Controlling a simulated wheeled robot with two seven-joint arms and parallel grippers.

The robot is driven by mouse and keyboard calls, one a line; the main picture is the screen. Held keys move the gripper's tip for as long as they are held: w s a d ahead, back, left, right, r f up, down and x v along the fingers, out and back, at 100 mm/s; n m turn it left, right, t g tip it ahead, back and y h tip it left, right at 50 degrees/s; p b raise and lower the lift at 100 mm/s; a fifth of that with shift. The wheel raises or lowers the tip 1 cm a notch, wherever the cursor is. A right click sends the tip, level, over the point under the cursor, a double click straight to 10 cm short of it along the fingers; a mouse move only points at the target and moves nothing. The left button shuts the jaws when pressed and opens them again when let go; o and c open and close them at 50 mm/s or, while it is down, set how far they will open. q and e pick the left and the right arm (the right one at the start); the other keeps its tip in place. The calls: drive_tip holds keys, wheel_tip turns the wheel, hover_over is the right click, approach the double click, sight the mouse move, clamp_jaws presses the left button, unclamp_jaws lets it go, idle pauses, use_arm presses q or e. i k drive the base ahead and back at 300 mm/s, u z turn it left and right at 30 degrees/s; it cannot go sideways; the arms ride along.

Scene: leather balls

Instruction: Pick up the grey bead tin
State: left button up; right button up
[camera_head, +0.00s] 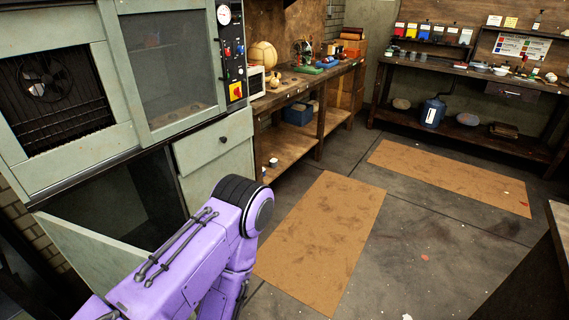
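I cannot make out a grey bead tin for certain. A small pale round container (273,162) sits on the lower shelf of the wooden workbench, near its left end; it is too small to identify. Several small items lie on the benchtop, also too small to tell apart. My purple arm comes in from the lower left and bends down at its dark joint. Its gripper does not show, and my other gripper is out of the frame too.
A green cabinet (207,155) stands at left with a lower door (85,262) swung open. The wooden workbench (290,148) runs along the wall beside it. A second bench (470,75) stands at the back right. Brown mats (325,235) lie on the open floor. A dark table edge (530,265) shows lower right.

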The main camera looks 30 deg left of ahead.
sight(273, 162)
drive_tip(key=i, duration=2.1)
drive_tip(key=u, duration=0.7)
drive_tip(key=i, duration=1.7)
drive_tip(key=u, duration=0.55)
drive_tip(key=i, duration=0.45)
drive_tip(key=z, duration=0.1)
